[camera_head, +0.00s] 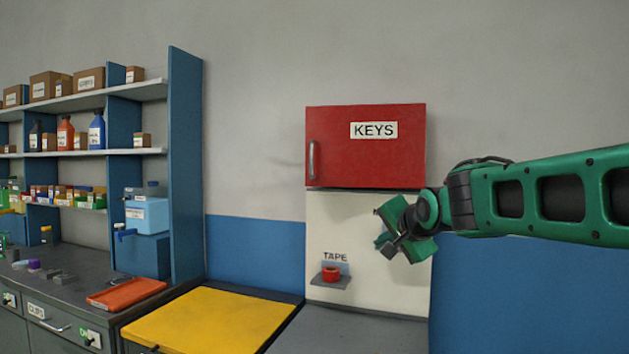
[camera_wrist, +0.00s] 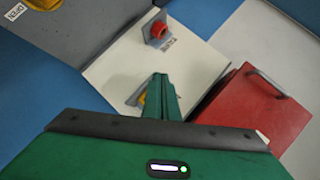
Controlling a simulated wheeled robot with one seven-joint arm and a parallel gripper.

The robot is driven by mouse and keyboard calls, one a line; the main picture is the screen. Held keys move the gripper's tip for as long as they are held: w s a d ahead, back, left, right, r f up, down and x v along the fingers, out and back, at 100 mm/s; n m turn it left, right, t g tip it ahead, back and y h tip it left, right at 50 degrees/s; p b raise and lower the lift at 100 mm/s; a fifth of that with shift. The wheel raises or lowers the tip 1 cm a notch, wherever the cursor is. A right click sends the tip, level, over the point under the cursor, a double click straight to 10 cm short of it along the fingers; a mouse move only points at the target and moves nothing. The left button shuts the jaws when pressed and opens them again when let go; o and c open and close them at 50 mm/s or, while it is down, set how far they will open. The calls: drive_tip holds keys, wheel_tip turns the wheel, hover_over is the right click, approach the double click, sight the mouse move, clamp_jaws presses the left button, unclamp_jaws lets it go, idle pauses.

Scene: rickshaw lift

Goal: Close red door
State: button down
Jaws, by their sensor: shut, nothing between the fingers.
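The red door (camera_head: 370,165) fronts a wall cabinet labelled KEYS, with a grey handle (camera_head: 312,160) on its left side. It looks flush with the cabinet, with no gap that I can make out. The red door also shows at the right of the wrist view (camera_wrist: 262,108), partly hidden by my gripper's body. My green gripper (camera_head: 388,243) is below the red cabinet, in front of the white panel, and apart from the door. Its fingers (camera_wrist: 160,95) are together and empty in the wrist view.
The white panel (camera_head: 330,215) carries a small TAPE shelf with a red tape roll (camera_head: 331,273). A yellow surface (camera_head: 210,322) and a grey counter (camera_head: 345,333) lie below. A blue shelf unit (camera_head: 186,170) with bottles and boxes stands at left. The wall between is clear.

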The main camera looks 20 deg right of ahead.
drive_tip(key=w+a+r+m+t+y, duration=0.25)
drive_tip(key=w+a+r, duration=0.2)
drive_tip(key=r, duration=0.35)
drive_tip(key=w+a+r+m+t+y, duration=0.1)
drive_tip(key=w+a+r+t, duration=0.2)
drive_tip(key=a+r, duration=0.3)
approach(312, 174)
drive_tip(key=shift+n+g+h, duration=0.25)
drive_tip(key=w, duration=0.6)
drive_tip(key=shift+w+a+r, duration=0.2)
drive_tip(key=shift+w+a, duration=0.15)
drive_tip(key=shift+a, duration=0.05)
